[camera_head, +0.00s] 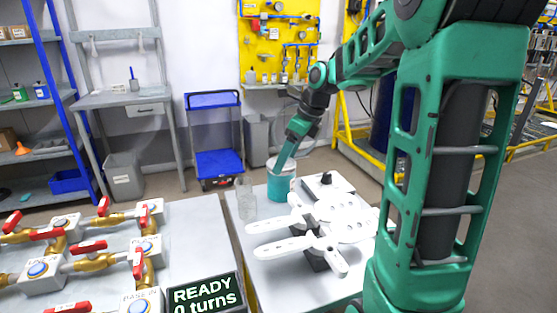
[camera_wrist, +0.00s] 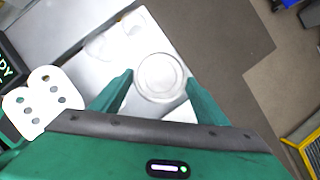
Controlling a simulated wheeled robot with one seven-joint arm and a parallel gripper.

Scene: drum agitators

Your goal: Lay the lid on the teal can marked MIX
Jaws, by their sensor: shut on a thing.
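The teal can (camera_head: 280,187) stands upright near the far edge of the small white table. Its pale top is partly covered by my gripper in the head view, and I cannot read a MIX mark. My gripper (camera_head: 279,166) points down at the top of this can. In the wrist view my gripper (camera_wrist: 160,78) has its fingers on either side of a round, pale lid (camera_wrist: 160,76) and is shut on it. The lid looks centred over the can, hiding the can body below. I cannot tell whether the lid touches the can's rim.
Clear glass vessels (camera_head: 246,200) stand left of the can. A white box with a black knob (camera_head: 326,184) stands to its right. White perforated paddles (camera_head: 312,240) fill the table's front. A READY, 0 turns display (camera_head: 205,298) and a valve bench are at left.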

